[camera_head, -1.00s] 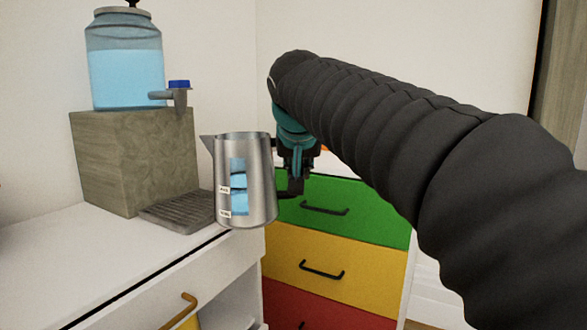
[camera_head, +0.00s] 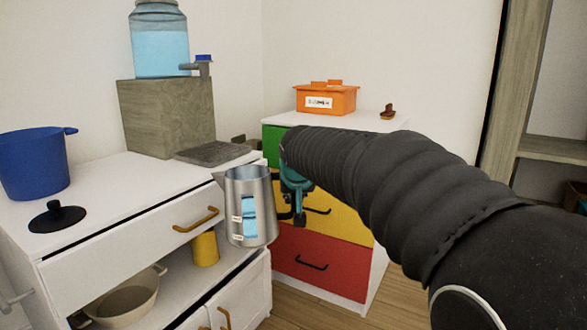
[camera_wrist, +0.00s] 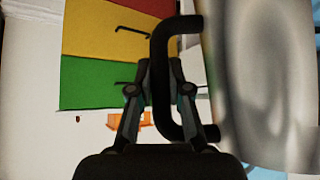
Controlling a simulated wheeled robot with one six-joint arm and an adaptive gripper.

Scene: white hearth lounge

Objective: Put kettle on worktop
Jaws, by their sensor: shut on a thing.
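The kettle is a steel pitcher (camera_head: 248,205) with a spout at its left and a blue-marked window. It hangs upright in the head view, in front of the white worktop's (camera_head: 95,185) right end. My gripper (camera_head: 297,205) is at the kettle's right side, partly hidden by my arm. In the wrist view my gripper (camera_wrist: 160,75) is shut on the kettle's black handle (camera_wrist: 162,90), with the steel body (camera_wrist: 265,80) at the right.
A coloured drawer unit (camera_head: 325,262) with an orange box (camera_head: 326,98) stands behind my gripper.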

